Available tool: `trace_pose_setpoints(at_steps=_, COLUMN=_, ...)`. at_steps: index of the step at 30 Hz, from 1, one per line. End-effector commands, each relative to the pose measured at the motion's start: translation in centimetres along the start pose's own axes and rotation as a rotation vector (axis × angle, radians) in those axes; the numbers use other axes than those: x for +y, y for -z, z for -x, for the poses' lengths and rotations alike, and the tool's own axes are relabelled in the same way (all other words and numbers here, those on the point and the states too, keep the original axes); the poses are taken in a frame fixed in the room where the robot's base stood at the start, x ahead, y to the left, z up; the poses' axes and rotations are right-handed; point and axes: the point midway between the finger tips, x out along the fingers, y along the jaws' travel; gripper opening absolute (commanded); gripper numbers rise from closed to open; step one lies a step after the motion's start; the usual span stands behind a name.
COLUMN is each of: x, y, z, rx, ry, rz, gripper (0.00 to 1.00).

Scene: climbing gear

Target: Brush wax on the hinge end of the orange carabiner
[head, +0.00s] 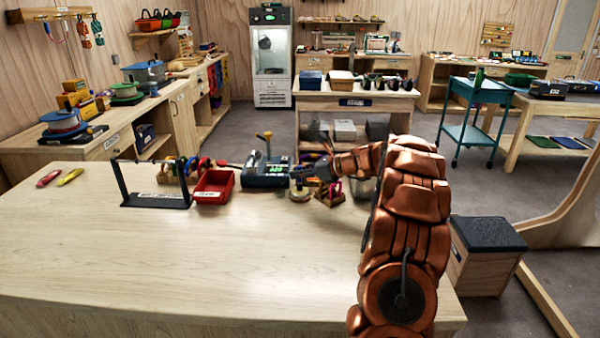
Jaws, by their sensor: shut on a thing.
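My gripper (303,173) is small and dark at the end of my copper-coloured arm, over the far edge of the workbench (200,265). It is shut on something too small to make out. A small round tin-like thing (299,194) stands just below it. A wooden holder (330,198) with pink and dark items stands to its right. Coloured ring-shaped gear (190,168), possibly carabiners, shows behind the black frame (152,200) on the left. I cannot tell which piece is the orange carabiner, nor see its hinge end.
A red bin (214,188) and a dark blue device with a yellow-topped lever (265,172) stand left of my gripper. A red item (48,178) and a yellow item (69,177) lie at the far left. The bench's front is clear. A stool (487,235) stands right.

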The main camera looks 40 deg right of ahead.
Motion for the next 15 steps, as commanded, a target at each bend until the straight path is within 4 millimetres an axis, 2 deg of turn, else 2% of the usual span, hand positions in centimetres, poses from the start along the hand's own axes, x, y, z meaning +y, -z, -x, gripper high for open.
trace_pose_setpoints(at_steps=15, x=0.01, y=0.48, z=-0.20, rx=0.000, ry=0.000, rz=0.000, gripper=0.00)
